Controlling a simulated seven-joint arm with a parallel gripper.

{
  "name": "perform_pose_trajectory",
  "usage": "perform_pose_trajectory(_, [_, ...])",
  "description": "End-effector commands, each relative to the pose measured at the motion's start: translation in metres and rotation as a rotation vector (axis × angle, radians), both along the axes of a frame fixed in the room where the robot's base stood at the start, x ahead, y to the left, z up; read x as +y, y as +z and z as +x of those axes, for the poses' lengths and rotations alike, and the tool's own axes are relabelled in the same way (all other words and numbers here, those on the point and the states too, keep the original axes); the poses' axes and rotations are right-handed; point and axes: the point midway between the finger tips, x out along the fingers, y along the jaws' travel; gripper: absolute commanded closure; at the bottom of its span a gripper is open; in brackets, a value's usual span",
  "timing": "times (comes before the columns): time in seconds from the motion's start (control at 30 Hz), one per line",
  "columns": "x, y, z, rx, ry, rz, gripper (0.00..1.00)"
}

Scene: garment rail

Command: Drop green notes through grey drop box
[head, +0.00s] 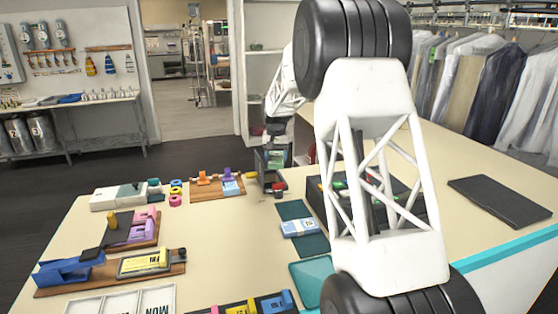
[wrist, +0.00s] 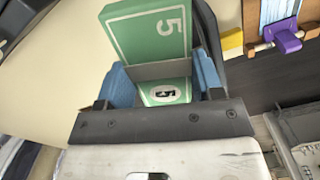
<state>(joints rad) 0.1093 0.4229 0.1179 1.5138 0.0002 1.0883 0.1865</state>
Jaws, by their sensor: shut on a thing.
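The green notes (wrist: 146,32), marked with a 5, are between the blue fingertips of my gripper (wrist: 162,84) in the wrist view. My gripper is shut on them. A grey band crosses the green; I cannot tell whether it is a strap or an edge. In the head view my gripper (head: 277,140) is at the far side of the counter, with green showing below it, at the dark grey drop box (head: 266,181). A dark wall, perhaps the box's, shows right of the notes in the wrist view. I cannot tell how far the notes are inside.
A dark cash tray (head: 316,196) stands right of the box, partly behind my arm. A bundle of blue notes (head: 299,228) lies on a dark green mat. Wooden boards with coloured clips (head: 215,187) stand to the left. A black flat pad (head: 498,200) lies at right.

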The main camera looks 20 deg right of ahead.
Motion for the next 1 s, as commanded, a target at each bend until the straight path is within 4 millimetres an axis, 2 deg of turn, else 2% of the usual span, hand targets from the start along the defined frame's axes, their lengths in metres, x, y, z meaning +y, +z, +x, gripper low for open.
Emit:
perform_pose_trajectory(0.2, [0.001, -0.003, 0.024, -0.001, 0.109, 0.0, 0.63])
perform_pose_trajectory(0.5, [0.001, -0.007, 0.051, -0.001, 0.241, 0.0, 0.63])
perform_pose_trajectory(0.7, [0.002, -0.009, 0.06, -0.001, 0.285, 0.0, 0.63])
perform_pose_trajectory(1.0, [0.002, -0.009, 0.061, -0.001, 0.297, 0.0, 0.63])
